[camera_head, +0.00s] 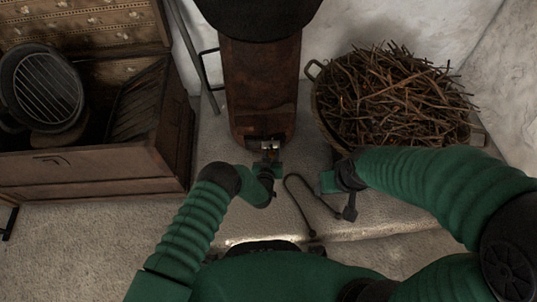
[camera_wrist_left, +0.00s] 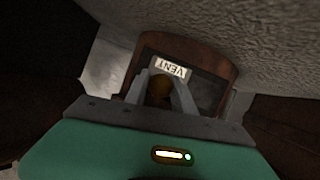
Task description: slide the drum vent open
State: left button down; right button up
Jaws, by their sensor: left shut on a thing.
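The drum (camera_head: 262,85) is a rusty brown upright body in the middle of the head view. The drum vent (camera_head: 253,141) is at its lower front end, partly covered by my gripper. In the left wrist view a pale plate with the word VENT (camera_wrist_left: 172,68) appears upside down. My left gripper (camera_head: 268,153) is at the vent. In the left wrist view its two grey fingers (camera_wrist_left: 160,88) are closed around a small brown knob (camera_wrist_left: 159,92) by the plate. My right gripper (camera_head: 340,181) is to the right of the drum, away from the vent; its jaw opening is not clear.
A basket of twigs (camera_head: 390,100) stands right of the drum. An open wooden chest (camera_head: 90,165) with a round grated pan (camera_head: 45,88) is at the left. A thin dark hooked rod (camera_head: 300,205) lies on the stone ledge between my grippers.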

pick_arm(q)
jog(key=c, duration=1.5)
grip_release()
jog(key=shift+d, duration=0.2)
jog(key=o, duration=0.4)
jog(key=shift+d, duration=0.1)
jog(key=shift+o, duration=0.2)
jog(key=shift+s+r, duration=0.1)
jog(key=shift+s, duration=0.05)
jog(key=p+v, duration=0.9)
jog(key=v, duration=0.7)
jog(key=shift+s+a, duration=0.2)
jog(key=shift+a, duration=0.05)
